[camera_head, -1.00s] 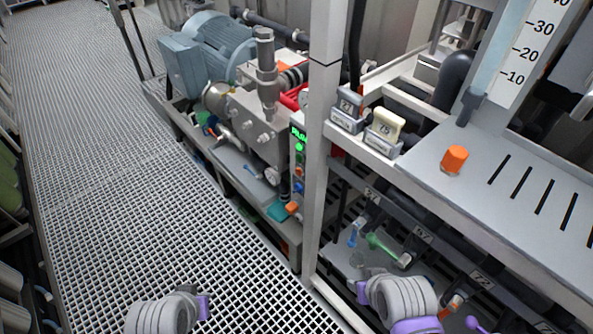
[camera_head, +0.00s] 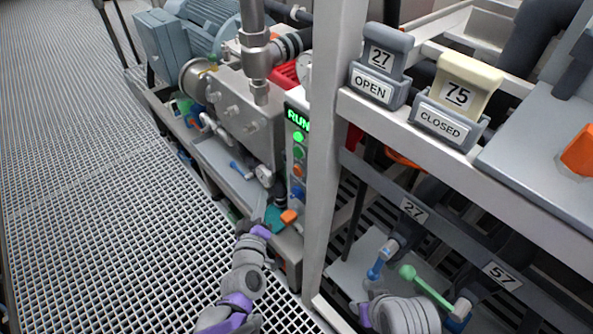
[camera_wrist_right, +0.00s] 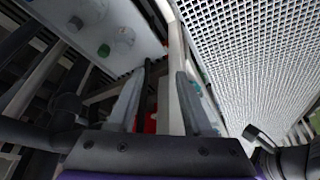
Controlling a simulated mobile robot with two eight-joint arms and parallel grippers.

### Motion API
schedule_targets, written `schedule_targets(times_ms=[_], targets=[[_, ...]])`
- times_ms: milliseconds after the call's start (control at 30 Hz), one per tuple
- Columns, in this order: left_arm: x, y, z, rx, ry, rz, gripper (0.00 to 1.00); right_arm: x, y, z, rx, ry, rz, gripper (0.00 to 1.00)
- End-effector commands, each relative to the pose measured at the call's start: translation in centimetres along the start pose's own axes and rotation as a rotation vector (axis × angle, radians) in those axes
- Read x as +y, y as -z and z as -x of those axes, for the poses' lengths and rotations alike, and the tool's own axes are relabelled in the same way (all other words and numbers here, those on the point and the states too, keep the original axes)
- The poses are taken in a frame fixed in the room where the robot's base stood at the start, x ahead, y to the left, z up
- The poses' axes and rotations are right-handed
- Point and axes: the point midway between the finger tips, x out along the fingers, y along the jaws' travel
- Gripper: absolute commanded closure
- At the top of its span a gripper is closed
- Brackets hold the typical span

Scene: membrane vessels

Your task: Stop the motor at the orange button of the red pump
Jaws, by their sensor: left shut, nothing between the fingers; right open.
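A narrow grey control panel (camera_head: 297,160) stands beside the pillar, its green display reading RUN. Below the display are green buttons, a small orange button (camera_head: 298,170) and a blue one. A larger orange part (camera_head: 289,216) sits lower, by the panel's foot. A red part of the machine (camera_head: 285,75) shows behind the panel, mostly hidden. My left gripper (camera_head: 262,205) is shut and empty, left of the panel's lower end, apart from the small orange button.
The pillar (camera_head: 335,150) stands right of the panel. The grey pump block (camera_head: 240,125) and blue-grey motor (camera_head: 205,35) are behind. Tags 27 OPEN (camera_head: 380,70) and 75 CLOSED (camera_head: 452,105) sit on the right rail. The grating walkway (camera_head: 90,180) on the left is clear.

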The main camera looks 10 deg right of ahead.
Motion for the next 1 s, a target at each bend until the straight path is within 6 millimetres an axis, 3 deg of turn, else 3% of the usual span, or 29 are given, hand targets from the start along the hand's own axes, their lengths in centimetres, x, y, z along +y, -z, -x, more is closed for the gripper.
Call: schedule_targets(times_ms=[100,533,1000], targets=[[-0.8,-0.7,-0.5,0.033,-0.002,0.031,1.00,0.0,-0.2,-0.8,-0.003,0.000,0.000,0.50],[-0.6,-0.6,-0.7,0.039,-0.003,0.033,1.00,0.0,-0.2,-0.7,-0.002,0.000,0.000,0.50],[2.5,-3.4,-4.9,0.037,-0.004,0.034,1.00,0.0,-0.2,-0.6,-0.002,0.000,0.000,0.50]])
